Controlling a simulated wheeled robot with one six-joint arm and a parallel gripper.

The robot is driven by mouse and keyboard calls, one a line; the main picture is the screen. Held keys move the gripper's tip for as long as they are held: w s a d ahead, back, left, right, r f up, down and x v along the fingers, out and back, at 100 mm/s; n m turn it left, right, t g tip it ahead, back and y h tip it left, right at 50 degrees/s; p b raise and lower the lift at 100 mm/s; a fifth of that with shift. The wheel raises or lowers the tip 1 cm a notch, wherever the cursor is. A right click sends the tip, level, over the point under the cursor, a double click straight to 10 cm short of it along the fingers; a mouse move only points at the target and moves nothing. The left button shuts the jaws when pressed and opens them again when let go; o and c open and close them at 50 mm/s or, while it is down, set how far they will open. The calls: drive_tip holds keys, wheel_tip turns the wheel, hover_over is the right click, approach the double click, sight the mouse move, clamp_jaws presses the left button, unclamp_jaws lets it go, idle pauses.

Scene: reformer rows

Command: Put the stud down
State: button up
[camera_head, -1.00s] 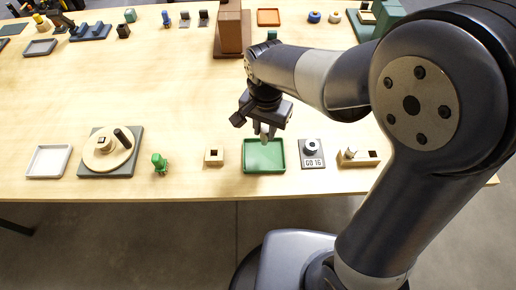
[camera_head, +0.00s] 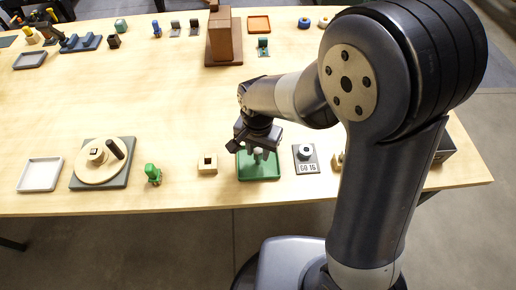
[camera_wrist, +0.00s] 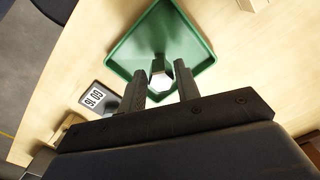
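My gripper (camera_head: 257,150) is low over the green tray (camera_head: 243,174) near the table's front edge. In the wrist view, my gripper (camera_wrist: 160,82) has its two dark fingers on either side of the stud (camera_wrist: 161,79), close against it. The stud has a pale six-sided end and a darker part beyond it. The green tray (camera_wrist: 198,43) lies beneath, with no other object seen in it. Whether the stud's lower end touches the tray floor is hidden.
A plate marked GO 16 (camera_head: 308,168) with a round piece stands right of the tray. A square-holed wooden block (camera_head: 207,164), a green figure-like piece (camera_head: 152,174), a round wooden fixture (camera_head: 88,177) and a white tray (camera_head: 39,175) stand to the left. The table's middle is clear.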

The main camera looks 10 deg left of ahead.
sight(258, 151)
drive_tip(key=o, duration=0.3)
wheel_tip(258, 151, up, 12)
drive_tip(key=p, duration=0.1)
drive_tip(key=shift+r, duration=0.2)
